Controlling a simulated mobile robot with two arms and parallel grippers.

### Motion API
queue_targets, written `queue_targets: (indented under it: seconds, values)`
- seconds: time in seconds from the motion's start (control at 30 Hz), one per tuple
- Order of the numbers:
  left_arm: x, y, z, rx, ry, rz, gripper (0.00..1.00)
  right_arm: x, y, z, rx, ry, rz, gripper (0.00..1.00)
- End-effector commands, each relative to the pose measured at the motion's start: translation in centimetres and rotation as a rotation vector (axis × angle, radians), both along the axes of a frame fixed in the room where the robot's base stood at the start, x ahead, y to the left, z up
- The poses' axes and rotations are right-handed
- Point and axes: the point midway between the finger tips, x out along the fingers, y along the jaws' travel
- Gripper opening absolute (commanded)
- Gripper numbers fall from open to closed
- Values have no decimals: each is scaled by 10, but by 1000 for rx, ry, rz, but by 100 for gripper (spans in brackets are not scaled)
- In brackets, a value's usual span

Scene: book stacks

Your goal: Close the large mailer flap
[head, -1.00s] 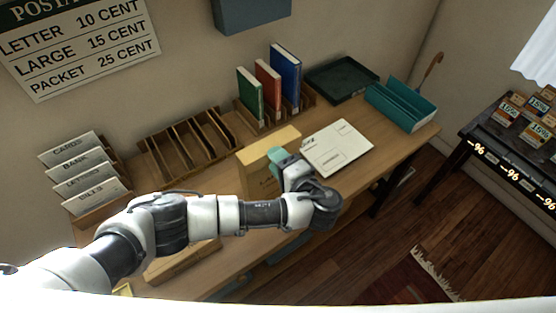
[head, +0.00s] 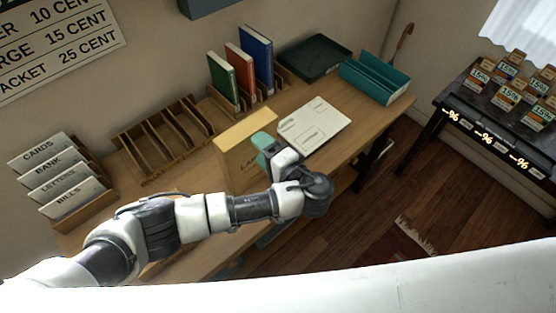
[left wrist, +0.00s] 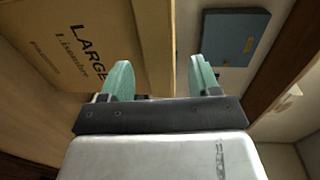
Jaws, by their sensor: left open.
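The large mailer (head: 243,150) is a tan, box-like packet with "LARGE" on its front, standing on the wooden desk. The left wrist view shows its lettered face (left wrist: 70,45) close up, with a tan strip along its edge. I cannot tell clearly how far its flap is folded. My left gripper (head: 267,147) is open, with teal fingertips at the mailer's upper right end. In the left wrist view its fingers (left wrist: 160,78) are spread with the mailer's edge between them in the picture. I cannot tell whether they touch it. My right gripper is not in view.
A white printed parcel (head: 322,118) lies right of the mailer. A wooden slotted rack (head: 165,140), upright books (head: 222,80), a dark tray (head: 315,55) and a teal holder (head: 376,80) line the desk's back. Labelled cards (head: 55,170) stand at left.

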Motion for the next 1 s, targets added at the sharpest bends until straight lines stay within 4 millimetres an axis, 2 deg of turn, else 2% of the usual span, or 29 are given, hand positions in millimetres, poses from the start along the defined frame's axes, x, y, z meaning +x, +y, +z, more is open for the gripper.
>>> queue_targets:
  seconds: [0.2, 0.43, 0.6, 1.0]
  values:
    - [-33, -24, 2, -5, 7, -2, 62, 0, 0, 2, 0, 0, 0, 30]
    - [-58, -42, 6, -2, 5, 0, 62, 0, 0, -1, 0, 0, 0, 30]
    - [-64, -46, 8, 2, 3, 1, 62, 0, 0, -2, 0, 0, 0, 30]
    - [-64, -46, 9, 2, 1, 1, 62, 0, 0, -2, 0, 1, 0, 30]
